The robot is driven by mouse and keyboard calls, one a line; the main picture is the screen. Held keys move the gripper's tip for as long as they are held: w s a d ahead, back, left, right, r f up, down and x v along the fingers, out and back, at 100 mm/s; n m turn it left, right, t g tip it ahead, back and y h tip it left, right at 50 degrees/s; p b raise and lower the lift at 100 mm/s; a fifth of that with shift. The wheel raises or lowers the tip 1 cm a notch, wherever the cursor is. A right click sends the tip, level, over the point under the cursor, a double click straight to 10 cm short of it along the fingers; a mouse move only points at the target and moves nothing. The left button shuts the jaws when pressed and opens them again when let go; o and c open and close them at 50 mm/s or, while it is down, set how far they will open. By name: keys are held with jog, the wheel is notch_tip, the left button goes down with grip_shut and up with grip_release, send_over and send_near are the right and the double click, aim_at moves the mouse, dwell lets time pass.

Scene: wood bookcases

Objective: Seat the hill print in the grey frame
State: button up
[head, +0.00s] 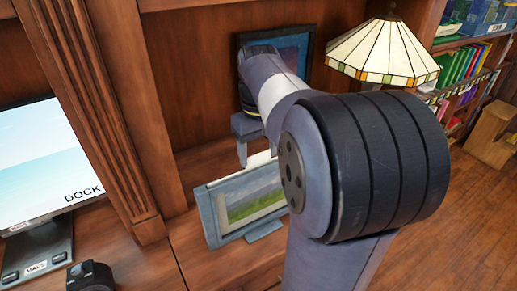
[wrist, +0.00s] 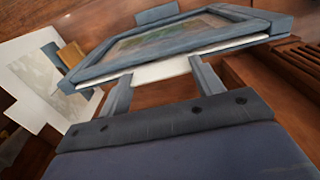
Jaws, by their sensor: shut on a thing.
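The grey frame (head: 211,214) stands tilted back on the wooden surface, in the middle of the head view. The hill print (head: 255,206), with green land and a pale sky, shows through its opening. A white edge of the print sticks out above the frame's top. My gripper (head: 254,160) is above that edge, pointing down. In the wrist view, my gripper (wrist: 160,83) is shut on the white border of the print (wrist: 160,71), which runs into the grey frame (wrist: 95,72). My arm hides the frame's right part in the head view.
A panel marked DOCK (head: 45,160) stands at left, with a small black object (head: 90,276) near it. A stained-glass lamp (head: 385,52) and a dark-framed picture (head: 318,40) are behind my arm. In the wrist view, another white-bordered print (wrist: 25,50) lies at left.

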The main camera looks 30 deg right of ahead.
jog(key=shift+f, duration=0.35)
jog(key=o, duration=1.4)
notch_tip(320, 180, up, 11)
jog(key=shift+f+p, duration=0.1)
jog(key=shift+p, duration=0.6)
notch_tip(320, 180, down, 10)
jog(key=shift+r+b, duration=0.1)
jog(key=shift+b, duration=0.4)
